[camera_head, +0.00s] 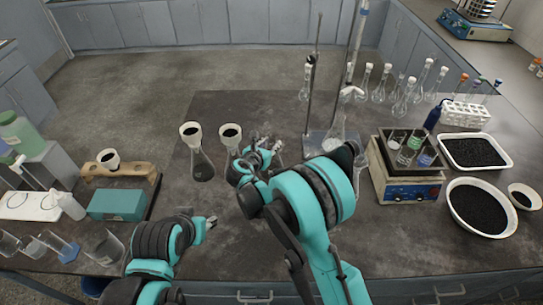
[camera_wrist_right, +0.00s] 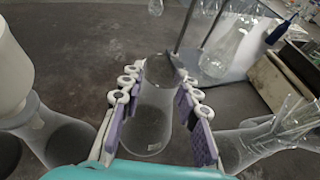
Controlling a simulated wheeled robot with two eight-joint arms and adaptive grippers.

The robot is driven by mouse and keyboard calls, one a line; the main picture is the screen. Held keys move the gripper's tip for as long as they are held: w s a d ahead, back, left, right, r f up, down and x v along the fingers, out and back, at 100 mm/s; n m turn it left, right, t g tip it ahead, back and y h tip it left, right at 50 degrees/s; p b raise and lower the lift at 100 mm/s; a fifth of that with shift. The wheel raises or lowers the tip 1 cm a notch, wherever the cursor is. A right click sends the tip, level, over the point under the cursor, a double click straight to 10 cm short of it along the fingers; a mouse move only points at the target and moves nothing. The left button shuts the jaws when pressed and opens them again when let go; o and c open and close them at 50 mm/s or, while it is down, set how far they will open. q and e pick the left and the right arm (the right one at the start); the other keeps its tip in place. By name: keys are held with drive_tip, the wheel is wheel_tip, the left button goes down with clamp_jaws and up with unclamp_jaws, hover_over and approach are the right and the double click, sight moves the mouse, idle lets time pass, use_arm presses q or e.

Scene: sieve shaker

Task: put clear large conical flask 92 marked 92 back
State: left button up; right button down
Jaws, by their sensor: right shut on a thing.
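My right gripper (camera_head: 262,150) reaches over the middle of the dark bench. In the right wrist view, its two purple-padded fingers (camera_wrist_right: 160,105) are shut around a clear conical flask (camera_wrist_right: 153,112), one finger on each side. The flask stands roughly upright and looks empty. A small pale label shows low on its side, but I cannot read a number. In the head view the flask is mostly hidden by my gripper and arm. I cannot tell whether its base touches the bench. My left gripper (camera_head: 208,224) is low over the front left of the bench, its finger opening unclear.
Two flasks with funnels of black grains, one (camera_head: 202,167) clearly seen, stand left of my right gripper. A stand (camera_head: 311,95) with a flask is behind it. A flask with glass rods (camera_wrist_right: 262,142) is close on the right. A blue-fronted heater (camera_head: 408,190) stands further right.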

drive_tip(key=shift+f+b, duration=0.45)
drive_tip(key=shift+f, duration=1.5)
drive_tip(key=shift+f, duration=0.1)
drive_tip(key=c, duration=1.1)
unclamp_jaws()
